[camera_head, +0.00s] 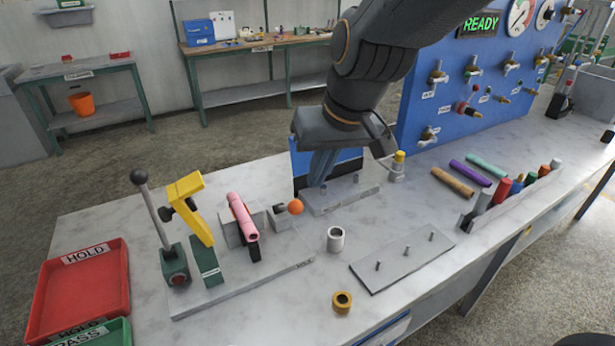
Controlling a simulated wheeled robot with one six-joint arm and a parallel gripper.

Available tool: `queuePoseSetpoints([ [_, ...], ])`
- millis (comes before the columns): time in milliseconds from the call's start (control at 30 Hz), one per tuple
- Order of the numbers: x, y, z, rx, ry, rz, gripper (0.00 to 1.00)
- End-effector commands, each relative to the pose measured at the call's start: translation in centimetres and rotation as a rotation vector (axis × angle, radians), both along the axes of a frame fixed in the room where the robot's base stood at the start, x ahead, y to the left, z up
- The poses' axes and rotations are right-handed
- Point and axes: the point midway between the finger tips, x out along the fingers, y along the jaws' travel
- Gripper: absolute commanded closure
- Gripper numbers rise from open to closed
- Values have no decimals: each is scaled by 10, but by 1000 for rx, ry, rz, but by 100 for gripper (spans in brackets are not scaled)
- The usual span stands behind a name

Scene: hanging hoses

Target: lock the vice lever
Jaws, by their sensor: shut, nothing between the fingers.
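A vice (246,222) with a pink hose (242,217) lying in it stands on a grey base plate at the left centre. A short lever with an orange ball knob (295,207) is at its right side. A tall grey lever with a dark ball knob (140,177) and a yellow handle (186,190) stand to its left on the same fixture. I cannot tell which of these is the vice lever. My gripper (318,181) comes down from the top centre, behind and right of the orange knob and apart from it. It is shut and empty.
A pegged grey plate (403,258), a white ring (336,239) and a brass ring (342,301) lie on the bench. Red (75,290) and green trays are at left. A blue panel (475,75) with valves rises behind.

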Motion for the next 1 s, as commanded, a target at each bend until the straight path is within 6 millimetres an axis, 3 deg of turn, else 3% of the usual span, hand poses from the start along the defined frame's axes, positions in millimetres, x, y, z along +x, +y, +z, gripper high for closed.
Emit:
queuePoseSetpoints([
  [333,-22,-15,17,1,-2,0,100],
  [1000,-24,-16,19,0,-1,1,100],
])
